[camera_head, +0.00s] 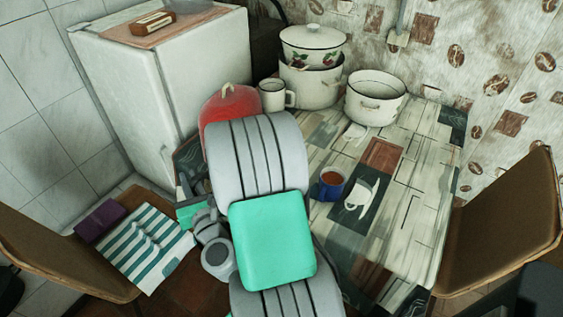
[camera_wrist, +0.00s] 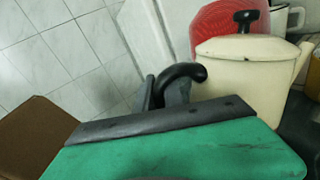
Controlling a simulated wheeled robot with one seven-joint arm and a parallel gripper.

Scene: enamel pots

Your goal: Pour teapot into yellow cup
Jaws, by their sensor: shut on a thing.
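The teapot (camera_wrist: 245,60) is cream with a black knob, in the right part of the wrist view. Its black curved handle (camera_wrist: 188,71) points left, and its spout is at the right edge. My gripper (camera_wrist: 163,92) is shut on the handle. The teapot looks upright; its base is hidden by my green wrist part. In the head view my arm hides the teapot.
A blue mug (camera_head: 330,183) with brown liquid stands on the patterned table (camera_head: 400,215). A red pot (camera_head: 229,104) stands close behind my arm. A lidded pot (camera_head: 312,50) on another pot and an open white pot (camera_head: 375,97) stand behind. The table's right side is clear.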

